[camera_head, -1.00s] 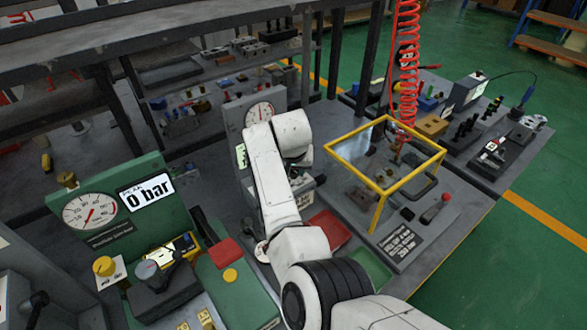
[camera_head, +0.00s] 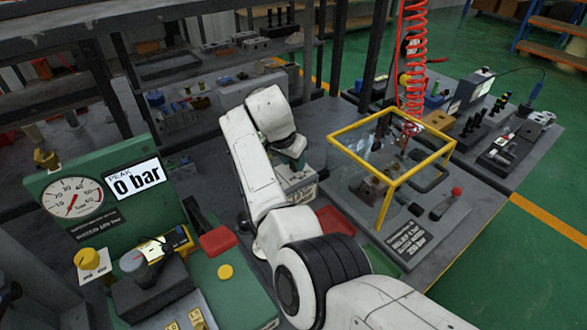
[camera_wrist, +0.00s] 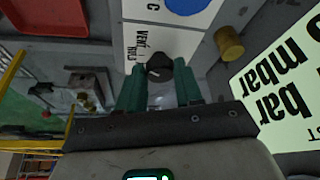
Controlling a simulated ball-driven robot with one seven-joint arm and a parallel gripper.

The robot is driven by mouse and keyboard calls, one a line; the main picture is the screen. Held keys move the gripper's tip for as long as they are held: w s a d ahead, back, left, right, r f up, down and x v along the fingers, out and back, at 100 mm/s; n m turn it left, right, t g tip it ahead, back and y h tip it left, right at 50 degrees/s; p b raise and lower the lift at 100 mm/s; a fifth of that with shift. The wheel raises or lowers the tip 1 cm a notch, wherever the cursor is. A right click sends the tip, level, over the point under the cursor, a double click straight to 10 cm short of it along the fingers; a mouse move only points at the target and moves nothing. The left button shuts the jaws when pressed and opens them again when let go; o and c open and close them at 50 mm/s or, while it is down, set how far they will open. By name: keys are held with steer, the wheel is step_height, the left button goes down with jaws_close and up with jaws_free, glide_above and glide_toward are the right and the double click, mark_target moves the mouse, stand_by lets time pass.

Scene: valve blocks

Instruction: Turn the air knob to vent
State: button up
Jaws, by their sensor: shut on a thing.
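The air knob (camera_wrist: 158,68) is a small dark knob on the white label plate (camera_wrist: 150,40) in the wrist view. Part of the printed word "VENT" reads sideways beside it. My gripper (camera_wrist: 158,84) has its two teal fingers on either side of the knob and is shut on it. The fingers hide part of the knob, and I cannot tell its exact pointing. In the head view my arm covers most of the valve block, and the knob is hidden.
A brass-coloured knob (camera_wrist: 229,43) and a lit display (camera_wrist: 285,85) stand close on the right in the wrist view. In the head view, a yellow-framed guard (camera_head: 445,160) stands right of my arm and a green gauge panel (camera_head: 120,215) left.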

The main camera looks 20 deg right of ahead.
steer(key=shift+w+a+m+g+h+b, duration=0.15)
steer(key=shift+m+g+h+b, duration=0.2)
steer(key=shift+m+b, duration=1.15)
steer(key=o, duration=1)
steer(key=shift+o, duration=0.2)
steer(key=shift+r, duration=0.1)
steer(key=v, duration=1)
steer(key=shift+r+b, duration=0.35)
steer(key=shift+w, duration=0.1)
